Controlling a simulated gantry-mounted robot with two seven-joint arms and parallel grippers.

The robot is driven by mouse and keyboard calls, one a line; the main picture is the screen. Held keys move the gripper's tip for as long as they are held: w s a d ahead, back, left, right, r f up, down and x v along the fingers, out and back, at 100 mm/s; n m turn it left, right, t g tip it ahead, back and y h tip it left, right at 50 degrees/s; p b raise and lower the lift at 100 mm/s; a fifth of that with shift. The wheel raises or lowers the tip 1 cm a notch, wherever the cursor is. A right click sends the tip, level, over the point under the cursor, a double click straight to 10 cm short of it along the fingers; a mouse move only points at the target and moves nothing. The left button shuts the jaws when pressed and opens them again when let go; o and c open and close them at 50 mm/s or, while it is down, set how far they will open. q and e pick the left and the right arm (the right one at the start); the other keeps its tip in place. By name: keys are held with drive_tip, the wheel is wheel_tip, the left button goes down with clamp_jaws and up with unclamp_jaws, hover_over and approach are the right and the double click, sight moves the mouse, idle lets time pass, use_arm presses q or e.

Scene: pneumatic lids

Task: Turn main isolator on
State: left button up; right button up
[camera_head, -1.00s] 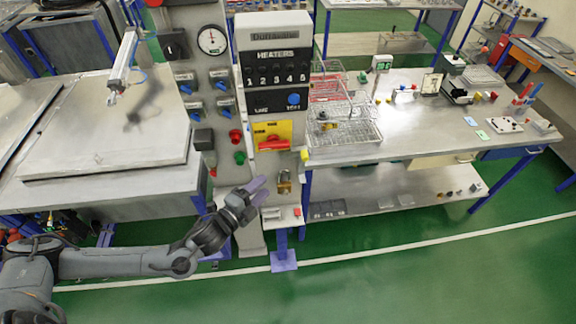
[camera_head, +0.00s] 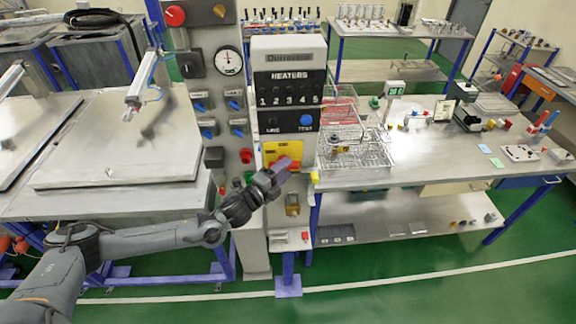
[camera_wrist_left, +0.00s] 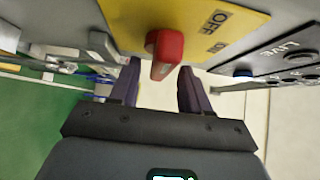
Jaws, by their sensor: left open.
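The main isolator is a red handle (camera_wrist_left: 165,53) on a yellow plate (camera_wrist_left: 200,22) marked OFF, seen in the left wrist view. In the head view the yellow plate (camera_head: 270,150) is on the front of the heaters panel, and its red handle (camera_head: 295,166) is partly hidden by my left gripper. My left gripper (camera_head: 285,170) is open at the plate's lower part. In the left wrist view its two purple fingers (camera_wrist_left: 158,88) are apart, with the handle ahead of and between them. I cannot tell whether they touch it. My right gripper is not in view.
A brass padlock (camera_head: 292,205) hangs below the plate. A column with a gauge (camera_head: 228,62), blue valves and red and green buttons stands just left. A wire basket (camera_head: 355,150) sits on the bench to the right.

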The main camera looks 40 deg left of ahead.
use_arm(q)
drive_tip(key=shift+w, duration=1.05)
drive_tip(key=shift+c, duration=0.2)
clamp_jaws()
